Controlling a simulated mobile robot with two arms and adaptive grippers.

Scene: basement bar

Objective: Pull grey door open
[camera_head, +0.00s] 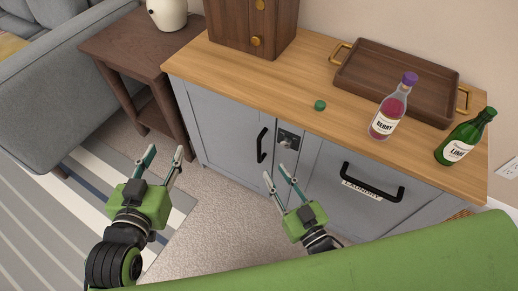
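The grey door (222,135) is on the left of the cabinet front and looks shut. Its black vertical handle (262,145) is near the door's right edge. My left gripper (164,162) is open and empty, left of the door and apart from it. My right gripper (277,178) is open, its fingertips below and a little right of the handle, with nothing seen between them. I cannot tell how far it is from the cabinet front.
A grey panel (335,205) with a black horizontal handle (372,183) and a label is at the right. The wooden top holds a brown tray (395,80), a berry bottle (388,117), a green bottle (465,138) and a small green object (320,105). A side table (120,45) stands left.

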